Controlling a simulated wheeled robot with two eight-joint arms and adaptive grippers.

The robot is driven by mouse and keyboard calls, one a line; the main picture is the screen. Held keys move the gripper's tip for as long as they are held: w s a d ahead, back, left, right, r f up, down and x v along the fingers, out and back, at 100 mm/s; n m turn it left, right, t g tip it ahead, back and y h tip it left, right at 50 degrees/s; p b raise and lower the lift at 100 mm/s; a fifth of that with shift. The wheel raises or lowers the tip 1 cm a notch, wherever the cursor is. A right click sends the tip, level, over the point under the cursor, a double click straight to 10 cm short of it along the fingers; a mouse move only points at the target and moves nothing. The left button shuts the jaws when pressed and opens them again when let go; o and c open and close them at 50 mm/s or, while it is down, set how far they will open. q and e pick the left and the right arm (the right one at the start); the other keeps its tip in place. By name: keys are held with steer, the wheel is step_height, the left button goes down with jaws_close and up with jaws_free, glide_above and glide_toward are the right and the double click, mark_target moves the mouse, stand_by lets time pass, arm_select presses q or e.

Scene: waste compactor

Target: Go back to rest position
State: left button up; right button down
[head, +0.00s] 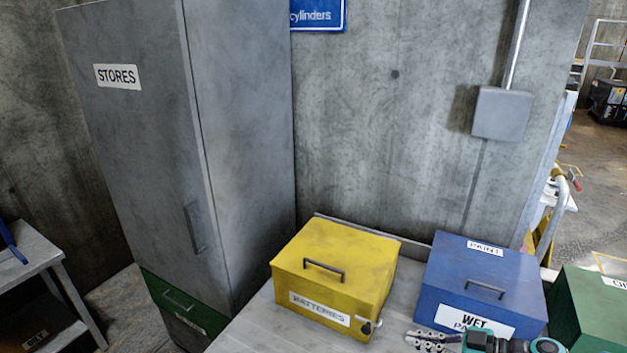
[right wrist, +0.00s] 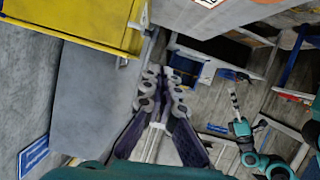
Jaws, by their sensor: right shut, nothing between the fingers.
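My right gripper (head: 416,339) is at the bottom edge of the head view, in front of the blue box (head: 478,278) and right of the yellow box's front corner. Its fingers are shut with nothing between them. In the right wrist view the fingers (right wrist: 165,76) point up the picture, close to the yellow box (right wrist: 75,30). What looks like my left gripper (right wrist: 234,102) shows small at the right of that view, on a teal arm. Its jaw state is too small to tell.
The yellow box, labelled BATTERIES, the blue box and a green box (head: 592,312) stand in a row on a grey bench (head: 262,322). A tall STORES cabinet (head: 150,120) stands to the left. A concrete wall with a grey junction box (head: 502,114) is behind.

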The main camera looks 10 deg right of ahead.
steer(key=s+a+f+m+g+h, duration=0.1)
steer(key=a+m+g+h, duration=0.3)
steer(key=a, duration=0.4)
steer(key=s+a+m+t+h, duration=0.2)
steer(key=s+m+h, duration=0.5)
steer(key=m, duration=0.1)
steer(key=shift+a+r+t, duration=0.4)
steer(key=shift+r, duration=0.05)
steer(key=shift+s, duration=0.1)
